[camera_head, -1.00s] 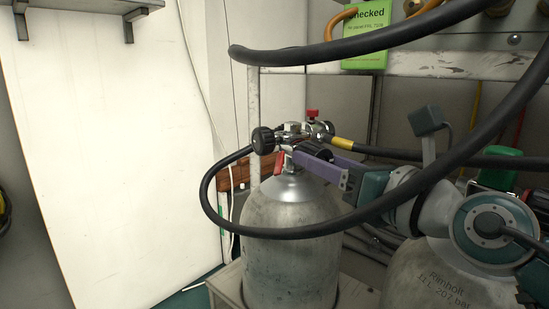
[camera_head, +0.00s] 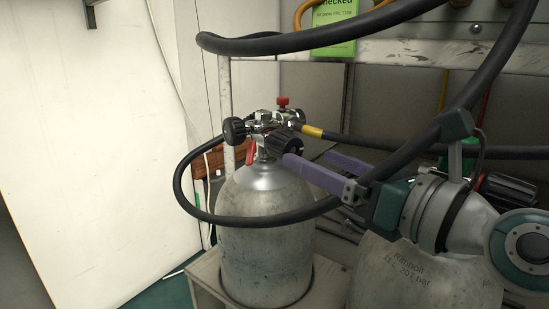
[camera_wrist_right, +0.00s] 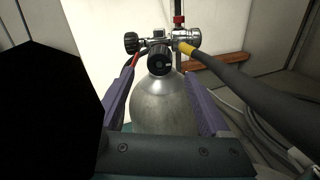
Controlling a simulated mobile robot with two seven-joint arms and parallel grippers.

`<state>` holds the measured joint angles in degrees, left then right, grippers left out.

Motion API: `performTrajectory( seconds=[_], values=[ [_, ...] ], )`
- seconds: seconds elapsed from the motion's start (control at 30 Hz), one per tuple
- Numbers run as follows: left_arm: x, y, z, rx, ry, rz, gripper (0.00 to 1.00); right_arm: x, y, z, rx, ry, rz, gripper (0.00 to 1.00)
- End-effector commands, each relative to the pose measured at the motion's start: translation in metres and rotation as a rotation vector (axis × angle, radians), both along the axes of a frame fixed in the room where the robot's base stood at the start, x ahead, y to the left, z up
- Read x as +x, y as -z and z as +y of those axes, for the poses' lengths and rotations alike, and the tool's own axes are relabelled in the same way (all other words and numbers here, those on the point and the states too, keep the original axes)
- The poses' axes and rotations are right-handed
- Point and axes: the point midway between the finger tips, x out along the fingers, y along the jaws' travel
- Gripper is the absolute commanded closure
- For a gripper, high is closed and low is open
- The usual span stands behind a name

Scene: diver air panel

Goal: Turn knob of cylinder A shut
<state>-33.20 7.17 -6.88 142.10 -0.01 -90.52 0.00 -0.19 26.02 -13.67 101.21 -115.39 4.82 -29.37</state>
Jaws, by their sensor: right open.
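A grey gas cylinder (camera_head: 262,225) stands upright at the centre, with a chrome valve (camera_head: 266,124) on top. The valve carries a ribbed black knob on its left (camera_head: 234,131) and another black knob facing my right arm (camera_head: 286,145). No letter A is readable on the cylinder. My right gripper (camera_head: 308,158) is open, its purple fingers apart, just right of the facing knob. In the right wrist view that knob (camera_wrist_right: 159,60) sits ahead, centred between the fingertips (camera_wrist_right: 161,76), with nothing gripped. My left gripper is not in view.
A black hose (camera_head: 190,205) loops around the cylinder front, and another (camera_head: 360,142) with a yellow band leads right from the valve. A second cylinder (camera_head: 400,285) stands under my right arm. A red cap (camera_head: 283,101) tops the valve. A green card (camera_head: 334,35) hangs behind.

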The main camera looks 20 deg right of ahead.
Motion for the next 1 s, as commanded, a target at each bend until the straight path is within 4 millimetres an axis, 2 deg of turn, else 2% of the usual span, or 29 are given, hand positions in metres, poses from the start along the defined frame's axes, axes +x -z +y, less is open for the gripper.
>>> performTrajectory(
  seconds=[0.1, 0.23, 0.67, 0.77, 1.0],
  values=[
    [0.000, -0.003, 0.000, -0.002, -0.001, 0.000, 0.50, -0.020, 0.001, -0.007, -0.004, -0.001, 0.004, 0.19],
    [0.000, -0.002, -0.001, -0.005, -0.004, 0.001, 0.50, -0.033, 0.001, -0.012, -0.003, 0.000, 0.001, 0.19],
    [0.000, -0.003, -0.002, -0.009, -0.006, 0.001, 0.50, -0.038, -0.001, -0.014, 0.003, 0.001, -0.001, 0.19],
    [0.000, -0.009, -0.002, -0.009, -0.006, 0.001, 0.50, -0.038, -0.009, -0.014, 0.028, 0.007, -0.004, 0.19],
    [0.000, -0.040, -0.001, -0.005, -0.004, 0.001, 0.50, -0.041, -0.057, -0.020, 0.212, 0.061, -0.021, 0.19]
  ],
)
